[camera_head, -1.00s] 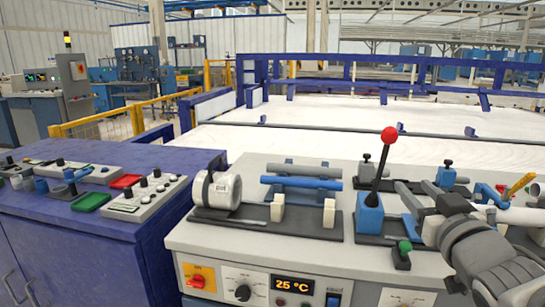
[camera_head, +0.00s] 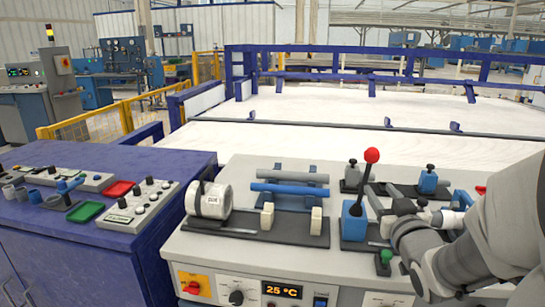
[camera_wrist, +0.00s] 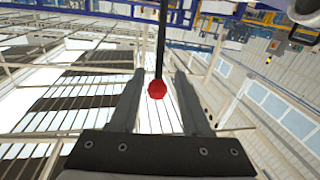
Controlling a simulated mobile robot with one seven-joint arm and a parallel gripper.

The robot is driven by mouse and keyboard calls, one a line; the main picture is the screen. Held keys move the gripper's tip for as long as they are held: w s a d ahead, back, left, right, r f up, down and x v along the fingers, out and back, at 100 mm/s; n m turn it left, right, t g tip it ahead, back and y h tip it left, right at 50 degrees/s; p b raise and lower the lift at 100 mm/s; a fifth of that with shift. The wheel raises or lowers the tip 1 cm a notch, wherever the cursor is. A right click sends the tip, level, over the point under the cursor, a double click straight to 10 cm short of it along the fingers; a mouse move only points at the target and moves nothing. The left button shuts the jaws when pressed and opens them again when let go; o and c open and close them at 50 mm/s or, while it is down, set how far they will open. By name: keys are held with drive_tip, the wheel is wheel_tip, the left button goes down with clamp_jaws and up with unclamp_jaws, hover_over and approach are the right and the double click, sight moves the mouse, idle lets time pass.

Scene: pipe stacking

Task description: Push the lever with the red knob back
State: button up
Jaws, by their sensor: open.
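The lever is a dark rod with a red knob (camera_head: 372,155) on top, rising from a blue base (camera_head: 355,222) on the machine's panel. The rod leans slightly right in the head view. My gripper (camera_head: 376,192) is just right of the rod, below the knob. In the wrist view the red knob (camera_wrist: 157,89) appears between the two fingers of my open gripper (camera_wrist: 160,74), with the dark rod (camera_wrist: 160,40) running up from it. I cannot tell whether a finger touches the lever.
A green knob (camera_head: 385,257) is in front of the base. Blue-topped fixtures (camera_head: 428,182) stand behind my arm. A purple cabinet (camera_head: 100,235) with switches is at left.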

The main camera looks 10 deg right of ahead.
sight(368, 174)
drive_tip(key=w, duration=0.6)
drive_tip(key=w+d, duration=0.1)
drive_tip(key=w, duration=0.3)
drive_tip(key=shift+s, duration=0.1)
clamp_jaws()
idle(1.2)
